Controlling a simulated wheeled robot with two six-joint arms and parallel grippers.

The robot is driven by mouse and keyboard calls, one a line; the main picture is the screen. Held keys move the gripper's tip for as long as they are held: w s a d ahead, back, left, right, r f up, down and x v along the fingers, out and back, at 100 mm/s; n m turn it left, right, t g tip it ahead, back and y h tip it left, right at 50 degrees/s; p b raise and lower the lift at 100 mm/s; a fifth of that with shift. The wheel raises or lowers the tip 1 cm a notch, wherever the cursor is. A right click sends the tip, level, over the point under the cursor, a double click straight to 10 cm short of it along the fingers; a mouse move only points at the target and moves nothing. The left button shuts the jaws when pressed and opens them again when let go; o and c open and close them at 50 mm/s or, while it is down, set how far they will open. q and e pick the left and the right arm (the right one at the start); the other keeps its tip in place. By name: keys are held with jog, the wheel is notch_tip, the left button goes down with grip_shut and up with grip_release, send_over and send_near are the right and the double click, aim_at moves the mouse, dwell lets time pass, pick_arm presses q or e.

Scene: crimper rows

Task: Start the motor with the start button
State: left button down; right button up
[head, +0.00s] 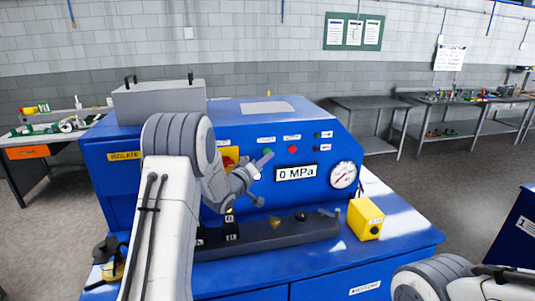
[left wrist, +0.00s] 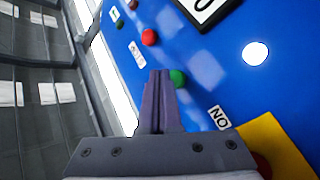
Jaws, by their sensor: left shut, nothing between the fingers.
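The green button (head: 269,153) sits on the sloped blue panel, left of a red button (head: 293,150). My left gripper (head: 265,160) is shut and empty, its fingertips right by the green button in the head view. In the left wrist view the shut fingers (left wrist: 160,75) point at the panel. The green button (left wrist: 178,78) shows just beside their tips and is partly covered; I cannot tell whether they touch. The red button (left wrist: 149,37) lies beyond. The display (head: 296,173) reads 0 MPa. My right gripper is not in view.
A yellow isolator plate (head: 229,153) and a white lamp (head: 257,176) are near the gripper. A round gauge (head: 343,175) is at the panel's right. A dark rail of tooling (head: 270,232) and a yellow box (head: 366,218) stand in front. Benches line the wall.

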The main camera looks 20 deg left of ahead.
pick_arm(q)
jog(key=shift+w+a, duration=0.1)
dwell(0.3)
jog(key=shift+w+a, duration=0.2)
jog(key=shift+w, duration=0.05)
jog(key=shift+w+a, duration=0.25)
jog(key=shift+w, duration=0.15)
dwell(0.9)
jog(key=shift+s+d+b, duration=0.35)
jog(key=shift+s+d, duration=0.15)
jog(key=shift+s, duration=0.25)
jog(key=shift+s+d+b, duration=0.4)
jog(key=shift+s+d, duration=0.3)
jog(key=shift+s, duration=0.35)
jog(key=shift+s+d+b, duration=0.35)
jog(key=shift+s+d, duration=0.35)
jog(key=shift+s, duration=0.35)
